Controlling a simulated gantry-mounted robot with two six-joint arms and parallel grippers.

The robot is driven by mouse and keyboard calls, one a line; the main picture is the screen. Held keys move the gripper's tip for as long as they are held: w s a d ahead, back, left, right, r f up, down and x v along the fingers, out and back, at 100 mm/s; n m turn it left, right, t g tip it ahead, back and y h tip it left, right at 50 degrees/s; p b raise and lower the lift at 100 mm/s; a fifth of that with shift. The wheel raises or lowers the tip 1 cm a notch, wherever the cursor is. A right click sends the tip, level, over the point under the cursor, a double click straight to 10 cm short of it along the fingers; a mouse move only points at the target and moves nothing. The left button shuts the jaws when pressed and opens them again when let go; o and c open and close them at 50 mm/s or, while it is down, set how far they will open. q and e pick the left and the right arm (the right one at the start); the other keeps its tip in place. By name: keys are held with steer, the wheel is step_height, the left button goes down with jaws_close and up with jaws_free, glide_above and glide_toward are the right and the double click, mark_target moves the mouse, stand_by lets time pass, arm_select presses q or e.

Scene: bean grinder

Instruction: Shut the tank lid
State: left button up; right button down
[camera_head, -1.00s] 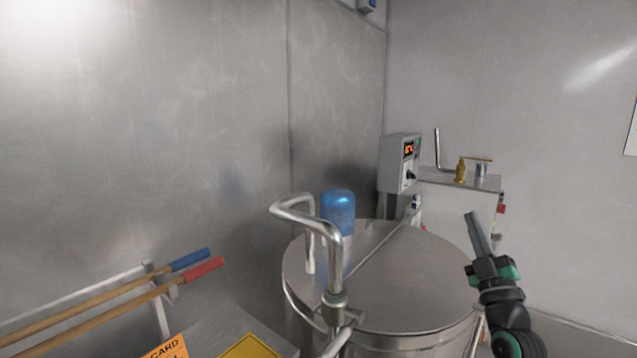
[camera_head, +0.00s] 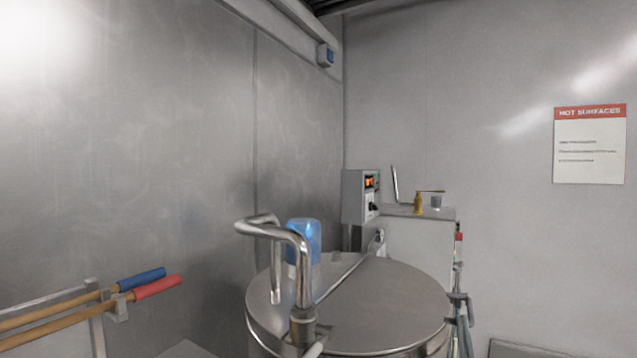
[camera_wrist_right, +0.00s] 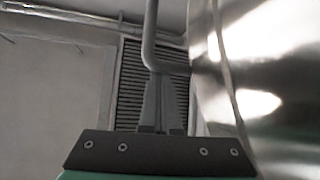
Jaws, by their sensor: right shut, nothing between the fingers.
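The round steel tank (camera_head: 400,349) stands at the lower middle of the head view. Its top is a flat steel disc crossed by a bar, and the lid (camera_head: 385,300) on the near right side of the bar looks level with the rim. My right gripper (camera_wrist_right: 160,82) shows in the wrist view with its fingers together and empty. A bent grey rod (camera_wrist_right: 151,35) rises just beyond the fingertips; I cannot tell whether they touch it. The shiny curved metal at the right of that view looks like the tank's side. My left gripper is not in view.
A bent steel pipe (camera_head: 292,237) and a blue motor cap (camera_head: 304,235) stand over the tank's left side. A control box (camera_head: 359,196) and a cabinet (camera_head: 418,241) stand behind it. Red and blue handles (camera_head: 158,286) stick out at the left.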

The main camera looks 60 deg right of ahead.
steer(key=shift+w+d+f, duration=0.1)
steer(key=shift+d+f, duration=0.1)
steer(key=shift+f, duration=0.6)
steer(key=p+v, duration=0.1)
steer(key=v, duration=0.5)
steer(key=shift+a, duration=0.6)
